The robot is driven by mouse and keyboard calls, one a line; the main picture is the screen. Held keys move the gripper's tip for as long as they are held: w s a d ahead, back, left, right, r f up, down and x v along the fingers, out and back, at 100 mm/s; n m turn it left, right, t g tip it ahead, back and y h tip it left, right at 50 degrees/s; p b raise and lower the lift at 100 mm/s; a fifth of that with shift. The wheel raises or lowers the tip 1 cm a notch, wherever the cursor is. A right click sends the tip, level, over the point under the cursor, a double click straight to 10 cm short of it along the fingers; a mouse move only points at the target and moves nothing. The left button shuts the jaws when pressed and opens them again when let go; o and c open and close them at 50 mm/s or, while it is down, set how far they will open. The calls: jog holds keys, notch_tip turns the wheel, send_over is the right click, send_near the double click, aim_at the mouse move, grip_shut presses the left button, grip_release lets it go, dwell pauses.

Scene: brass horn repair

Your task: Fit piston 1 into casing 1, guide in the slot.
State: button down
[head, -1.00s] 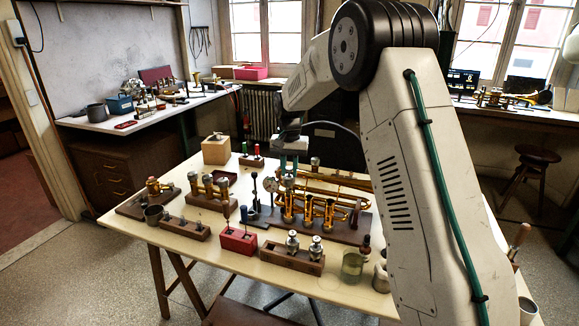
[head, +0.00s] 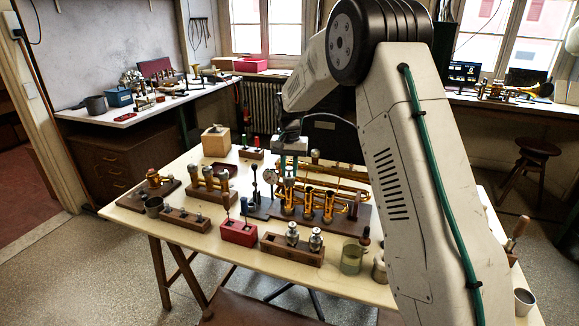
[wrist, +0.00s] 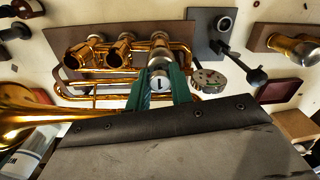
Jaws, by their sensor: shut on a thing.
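Piston 1 (wrist: 160,83), with a silver cap marked "1", is upright between the green fingers of my gripper (wrist: 158,75). In the head view my gripper (head: 290,150) is above the left end of the brass horn (head: 345,190). Casing 1 (head: 289,205) is the leftmost of the horn's three brass casings. The piston is over it and looks roughly in line. The other two casings (wrist: 118,52) show open mouths in the wrist view. The piston's lower end, its guide and the slot cannot be made out, so I cannot tell how deep it sits.
A dial gauge (head: 270,177) stands close left of casing 1. A wooden block with two silver pistons (head: 292,256) is in front of the horn. A red block (head: 238,234), a glass jar (head: 351,257) and a small metal cup (head: 153,211) are also on the table.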

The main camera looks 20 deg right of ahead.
jog(key=shift+f, duration=0.4)
jog(key=c, duration=1.2)
grip_release()
jog(key=shift+o, duration=0.2)
notch_tip(320, 180, up, 8)
jog(key=shift+f, duration=0.1)
